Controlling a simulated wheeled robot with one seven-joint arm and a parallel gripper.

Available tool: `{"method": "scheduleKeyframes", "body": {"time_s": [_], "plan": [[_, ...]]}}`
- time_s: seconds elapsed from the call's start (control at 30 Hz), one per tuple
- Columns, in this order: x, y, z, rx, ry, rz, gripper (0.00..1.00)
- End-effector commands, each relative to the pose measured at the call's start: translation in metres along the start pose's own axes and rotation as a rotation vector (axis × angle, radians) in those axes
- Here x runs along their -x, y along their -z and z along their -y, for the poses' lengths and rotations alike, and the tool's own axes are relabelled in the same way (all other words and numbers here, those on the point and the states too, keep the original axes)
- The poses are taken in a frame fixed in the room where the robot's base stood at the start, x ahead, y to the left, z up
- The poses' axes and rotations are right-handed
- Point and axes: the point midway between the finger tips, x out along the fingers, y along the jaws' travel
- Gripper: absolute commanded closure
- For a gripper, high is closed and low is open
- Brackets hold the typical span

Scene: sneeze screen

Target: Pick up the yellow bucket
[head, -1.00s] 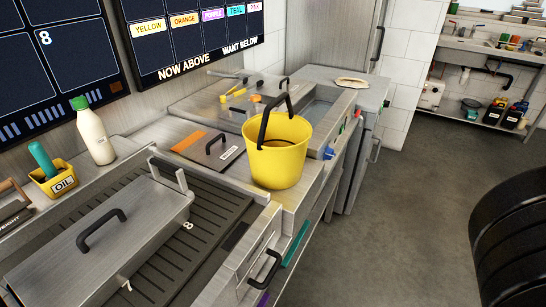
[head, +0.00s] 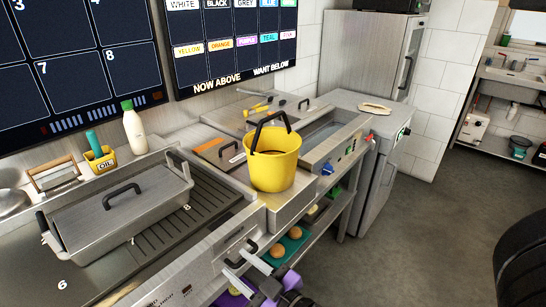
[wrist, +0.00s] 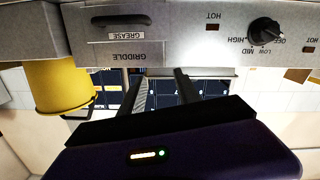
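The yellow bucket (head: 273,168) stands upright on the steel counter, right of the griddle. Its dark handle (head: 268,125) is raised above the rim. In the wrist view the bucket (wrist: 58,82) is at the left and appears inverted. My gripper (head: 246,264) is low at the bottom of the head view, in front of the griddle's front panel and below the bucket. In the wrist view my gripper (wrist: 163,75) has its two dark fingers apart with nothing between them. The bucket is beside the fingers, not between them.
The griddle (head: 205,208) carries a lidded steel box (head: 120,210). The griddle's front panel (wrist: 200,50) with knob (wrist: 265,32) is close to the fingers. Buns (head: 285,243) lie on a shelf below. A black tire-like object (head: 525,255) is at right. The floor (head: 390,240) between is clear.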

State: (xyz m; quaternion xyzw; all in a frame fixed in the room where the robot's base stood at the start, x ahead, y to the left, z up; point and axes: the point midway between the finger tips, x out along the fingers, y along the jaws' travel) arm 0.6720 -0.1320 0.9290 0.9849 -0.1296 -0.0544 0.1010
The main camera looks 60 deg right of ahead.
Motion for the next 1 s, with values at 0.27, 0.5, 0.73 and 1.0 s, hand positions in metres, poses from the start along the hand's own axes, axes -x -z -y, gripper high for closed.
{"method": "scheduleKeyframes", "body": {"time_s": [0.27,0.5,0.73,1.0], "plan": [[-0.106,0.077,-0.090,-0.011,-0.227,-0.063,0.61],[-0.169,0.159,-0.183,-0.084,-0.429,-0.101,0.61],[-0.203,0.198,-0.278,-0.246,-0.633,-0.003,0.61],[-0.207,0.192,-0.356,-0.585,-0.864,0.279,0.61]]}}
